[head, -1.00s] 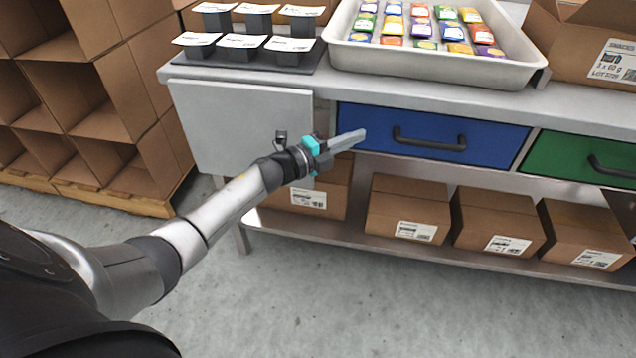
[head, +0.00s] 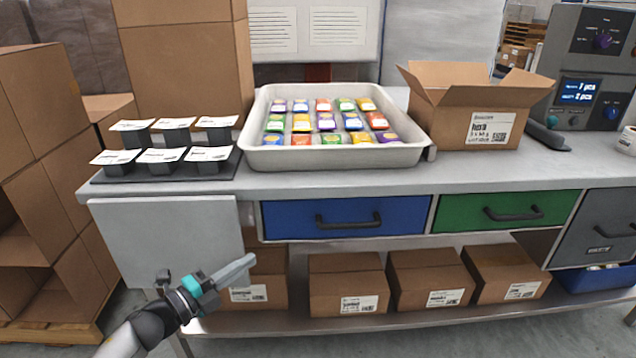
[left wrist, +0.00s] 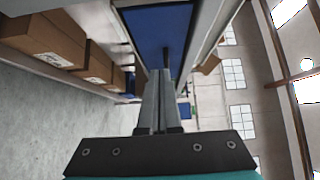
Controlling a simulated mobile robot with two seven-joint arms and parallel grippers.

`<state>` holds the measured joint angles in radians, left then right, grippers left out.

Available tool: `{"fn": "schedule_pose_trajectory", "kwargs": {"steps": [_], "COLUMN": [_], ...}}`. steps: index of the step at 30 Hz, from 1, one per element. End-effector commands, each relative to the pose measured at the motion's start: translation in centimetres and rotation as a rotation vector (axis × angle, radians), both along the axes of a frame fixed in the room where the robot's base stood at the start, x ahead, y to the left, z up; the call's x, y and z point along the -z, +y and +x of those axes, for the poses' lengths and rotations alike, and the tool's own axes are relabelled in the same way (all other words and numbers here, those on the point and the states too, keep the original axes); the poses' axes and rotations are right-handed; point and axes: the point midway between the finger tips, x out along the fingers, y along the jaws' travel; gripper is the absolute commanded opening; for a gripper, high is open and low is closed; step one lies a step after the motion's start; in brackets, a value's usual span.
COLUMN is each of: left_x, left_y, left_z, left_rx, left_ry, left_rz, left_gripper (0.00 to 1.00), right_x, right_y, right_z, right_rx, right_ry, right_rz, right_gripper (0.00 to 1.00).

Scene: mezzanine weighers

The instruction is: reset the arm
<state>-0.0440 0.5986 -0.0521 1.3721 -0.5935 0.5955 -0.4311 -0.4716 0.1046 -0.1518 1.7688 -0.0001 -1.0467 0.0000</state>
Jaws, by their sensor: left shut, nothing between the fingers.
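My left gripper (head: 246,264) is low at the left in the head view, in front of the grey cabinet panel and the lower shelf. Its fingers are together and hold nothing. In the left wrist view the closed fingers (left wrist: 161,75) point along the front of the bench, with the blue drawer (left wrist: 160,30) ahead. My right gripper does not show in either view.
The bench (head: 330,182) carries a white tray (head: 340,157) of colourful packets, a dark mat (head: 215,174) with several tubs, and an open carton (head: 468,108). The blue drawer (head: 346,217) and green drawer (head: 508,211) are shut. Closed cartons (head: 347,285) stand on the lower shelf.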

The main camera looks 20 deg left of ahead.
Motion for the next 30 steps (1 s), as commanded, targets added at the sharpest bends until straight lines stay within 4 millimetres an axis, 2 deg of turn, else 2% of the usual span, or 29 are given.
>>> {"fn": "schedule_pose_trajectory", "kwargs": {"steps": [2, 5, 8, 11, 14, 15, 17, 18, 20, 21, 24, 27, 30], "left_x": [0.4, 2.1, 5.9, 11.1, 16.6, 18.8, 21.8, 23.8, 26.5, 28.0, 30.9, 32.6, 33.5], "left_y": [0.1, 0.8, 1.9, 2.9, 3.3, 3.3, 3.0, 2.7, 1.8, 1.2, -0.6, -2.4, -3.7], "left_z": [-0.1, -0.3, -1.3, -3.6, -7.3, -9.1, -12.2, -14.5, -18.2, -20.8, -27.0, -32.2, -35.8], "left_rx": [-0.011, -0.068, -0.181, -0.333, -0.494, -0.561, -0.661, -0.730, -0.833, -0.899, -1.056, -1.181, -1.269], "left_ry": [0.014, 0.079, 0.211, 0.385, 0.566, 0.640, 0.749, 0.821, 0.931, 1.000, 1.155, 1.273, 1.353], "left_rz": [-0.012, -0.070, -0.182, -0.319, -0.450, -0.498, -0.567, -0.609, -0.666, -0.700, -0.766, -0.807, -0.828], "left_gripper": [0.00, 0.00, 0.00, 0.00, 0.00, 0.00, 0.00, 0.00, 0.00, 0.00, 0.00, 0.00, 0.00], "right_x": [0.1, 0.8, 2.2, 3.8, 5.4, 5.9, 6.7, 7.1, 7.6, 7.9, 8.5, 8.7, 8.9], "right_y": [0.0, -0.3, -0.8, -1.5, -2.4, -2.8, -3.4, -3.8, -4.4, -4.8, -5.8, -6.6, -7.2], "right_z": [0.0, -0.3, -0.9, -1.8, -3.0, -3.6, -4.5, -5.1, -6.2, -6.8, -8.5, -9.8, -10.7], "right_rx": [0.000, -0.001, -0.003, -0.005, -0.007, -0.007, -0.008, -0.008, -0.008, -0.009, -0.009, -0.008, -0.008], "right_ry": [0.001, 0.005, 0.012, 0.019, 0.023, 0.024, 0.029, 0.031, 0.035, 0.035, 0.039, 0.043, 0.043], "right_rz": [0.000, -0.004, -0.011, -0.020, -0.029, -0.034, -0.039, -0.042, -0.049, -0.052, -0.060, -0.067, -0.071], "right_gripper": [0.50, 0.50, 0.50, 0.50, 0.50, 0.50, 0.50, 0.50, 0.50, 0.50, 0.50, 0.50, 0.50]}}
